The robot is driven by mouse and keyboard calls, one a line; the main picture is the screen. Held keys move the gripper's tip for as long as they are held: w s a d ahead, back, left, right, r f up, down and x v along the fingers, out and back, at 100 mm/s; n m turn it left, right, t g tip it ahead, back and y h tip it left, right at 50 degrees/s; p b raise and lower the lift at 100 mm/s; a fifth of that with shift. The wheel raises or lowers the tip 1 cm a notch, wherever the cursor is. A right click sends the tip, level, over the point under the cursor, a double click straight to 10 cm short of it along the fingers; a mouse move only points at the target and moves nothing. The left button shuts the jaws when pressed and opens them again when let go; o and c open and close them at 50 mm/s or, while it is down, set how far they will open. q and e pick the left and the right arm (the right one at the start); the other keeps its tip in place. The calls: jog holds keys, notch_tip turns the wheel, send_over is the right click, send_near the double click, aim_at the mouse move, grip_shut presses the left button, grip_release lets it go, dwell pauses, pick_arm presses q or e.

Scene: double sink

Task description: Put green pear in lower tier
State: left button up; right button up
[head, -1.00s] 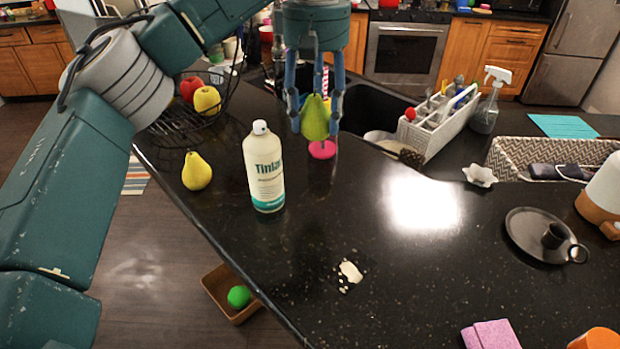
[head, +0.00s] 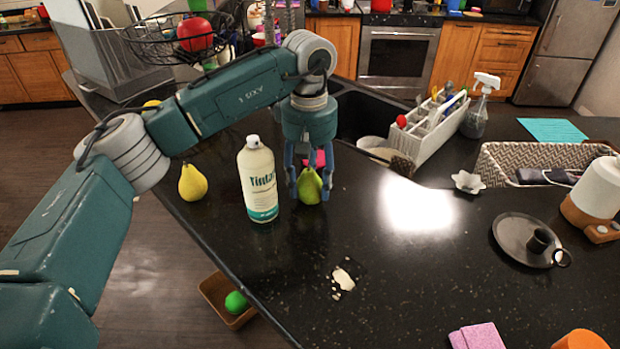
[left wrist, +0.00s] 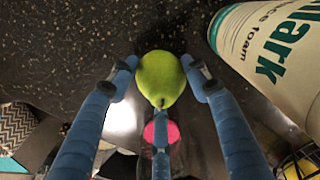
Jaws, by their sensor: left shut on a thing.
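The green pear (head: 309,186) is held between the fingers of my left gripper (head: 310,180), low over the black counter; I cannot tell whether it touches the counter. In the left wrist view the pear (left wrist: 160,78) sits between the blue fingers (left wrist: 161,90). A black wire basket (head: 150,52) stands at the upper left, with a red apple (head: 195,35) in its upper tier. My left arm hides most of the lower tier, where part of a yellow fruit (head: 152,103) shows. My right gripper is not in view.
A white spray bottle (head: 258,182) stands close left of the held pear; its label also shows in the wrist view (left wrist: 272,45). A yellow pear (head: 192,183) stands near the counter's left edge. A pink object (head: 318,158) is behind the gripper.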

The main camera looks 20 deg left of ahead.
pick_arm(q)
jog(key=shift+f, duration=0.15)
jog(key=o, duration=1.2)
